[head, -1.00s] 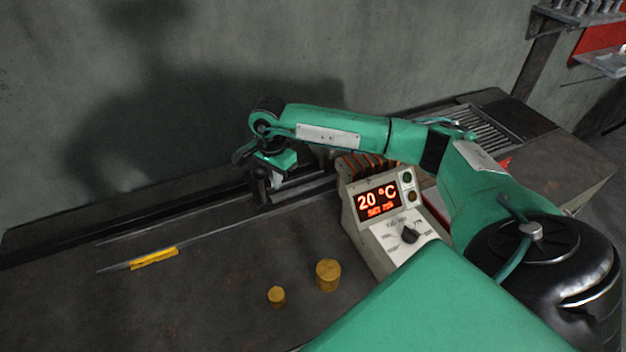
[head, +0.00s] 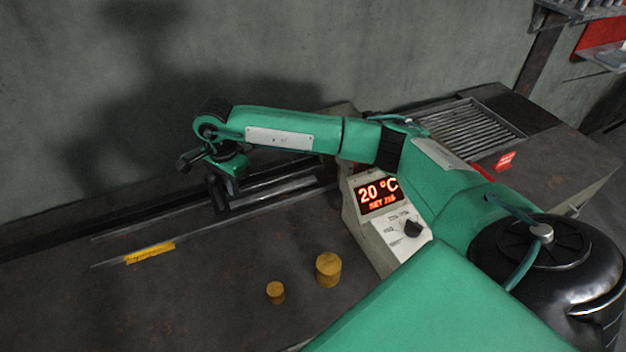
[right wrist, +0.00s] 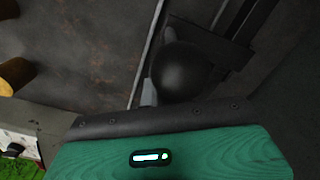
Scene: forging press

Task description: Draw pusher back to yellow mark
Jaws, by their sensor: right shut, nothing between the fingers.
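The pusher (head: 217,196) is a dark block with an upright handle, standing on the long rails on the bench. In the right wrist view its round black knob (right wrist: 185,72) shows close in front of the gripper. My right gripper (head: 230,185) is shut and empty, just right of the pusher's handle in the head view. A grey fingertip shows beside the knob in the wrist view; I cannot tell whether they touch. The yellow mark (head: 150,253) lies along the front rail, left of the pusher with a gap between. My left gripper is not in view.
A control box (head: 382,225) reading 20 °C stands right of the rails. A larger brass cylinder (head: 328,270) and a smaller one (head: 276,292) stand on the bench in front. A grated tray (head: 465,130) is at the back right. The rails left of the pusher are clear.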

